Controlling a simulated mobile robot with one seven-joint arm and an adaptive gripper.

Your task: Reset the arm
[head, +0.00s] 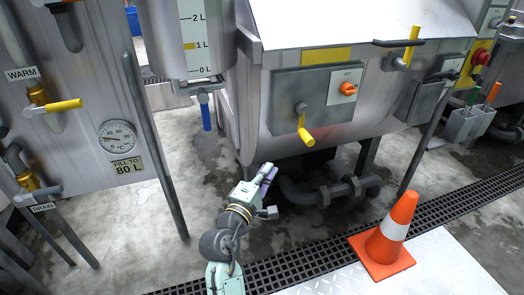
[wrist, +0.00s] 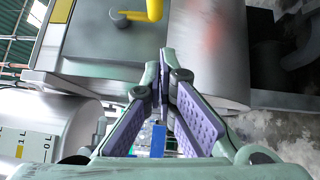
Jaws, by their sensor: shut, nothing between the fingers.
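My gripper (head: 266,174) is at the end of my arm in the lower middle of the head view, in front of and below the steel dyeing machine (head: 250,110). In the wrist view the purple-padded fingers of my gripper (wrist: 163,75) come together at their tips, with nothing between them. My arm reaches up from the bottom edge of the head view. The gripper appears apart from the yellow handle (head: 306,135) on the machine's front panel, which lies above and to the right of it.
An orange traffic cone (head: 390,232) stands at right, beside the floor drain grate (head: 285,268). A blue-handled valve (head: 206,115) hangs below the level gauge. A tank with yellow valve handle (head: 64,105) and temperature dial (head: 117,137) stands at left. Pipes (head: 325,193) run low under the machine.

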